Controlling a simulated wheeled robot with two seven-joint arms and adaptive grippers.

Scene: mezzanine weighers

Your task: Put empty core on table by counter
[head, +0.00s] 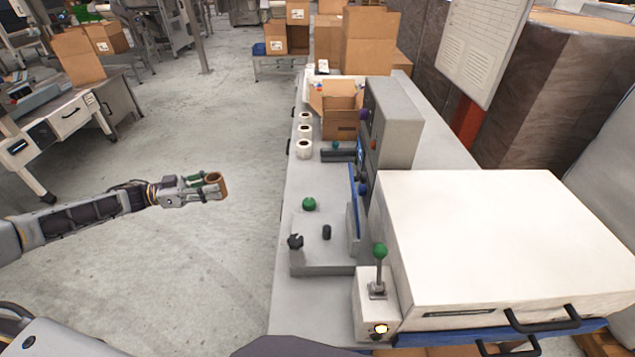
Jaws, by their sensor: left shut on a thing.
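My left gripper (207,188) is shut on the empty core (216,184), a short brown cardboard tube. It holds the core over open grey floor, to the left of the long grey counter (285,318) and apart from it. A grey table (118,100) with a white drawer front stands at the upper left, well away from the gripper. I cannot tell from this view which surface is the table by the counter. My right gripper is not in view.
The floor (190,270) between the arm and counter is clear.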

